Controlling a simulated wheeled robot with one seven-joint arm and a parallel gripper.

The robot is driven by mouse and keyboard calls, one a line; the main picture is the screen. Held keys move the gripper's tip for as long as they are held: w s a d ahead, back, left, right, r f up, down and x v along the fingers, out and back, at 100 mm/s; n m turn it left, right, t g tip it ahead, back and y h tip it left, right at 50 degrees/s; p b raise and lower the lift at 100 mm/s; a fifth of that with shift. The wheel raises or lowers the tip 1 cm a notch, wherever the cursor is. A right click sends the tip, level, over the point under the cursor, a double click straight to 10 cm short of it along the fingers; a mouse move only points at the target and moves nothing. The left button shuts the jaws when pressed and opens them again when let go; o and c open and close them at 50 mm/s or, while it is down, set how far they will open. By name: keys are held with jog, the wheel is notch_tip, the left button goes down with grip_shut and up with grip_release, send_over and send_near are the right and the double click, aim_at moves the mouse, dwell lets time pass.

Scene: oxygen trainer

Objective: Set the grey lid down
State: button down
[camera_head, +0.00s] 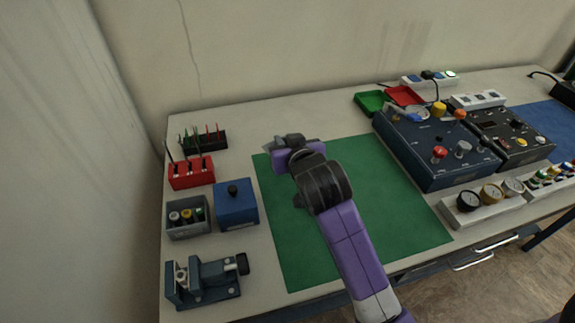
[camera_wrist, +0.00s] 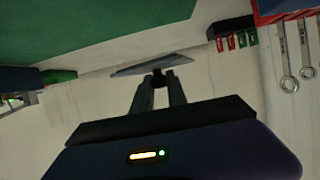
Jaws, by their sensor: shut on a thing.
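The grey lid (camera_wrist: 172,64) is a thin flat plate with a dark knob, seen nearly edge-on in the wrist view. My gripper (camera_wrist: 158,84) is shut on that knob, and the lid sits just beyond the fingertips. In the head view my gripper (camera_head: 290,143) is over the back left part of the green mat (camera_head: 395,215). There my own wrist hides most of the fingers and the lid. I cannot tell how high the lid is above the table. An open grey box (camera_head: 188,231) with several small cylinders stands at the left.
A blue box (camera_head: 236,212) with a black knob stands next to the grey box. A red rack (camera_head: 190,179), a black rack (camera_head: 204,142) and a vise (camera_head: 207,280) line the left side. A control panel (camera_head: 430,160) stands right of the mat. The mat's visible surface is clear.

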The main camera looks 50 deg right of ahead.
jog(key=shift+f, duration=4)
jog(key=shift+f+b, duration=0.1)
jog(key=shift+b, duration=0.2)
jog(key=c, duration=1.3)
grip_release()
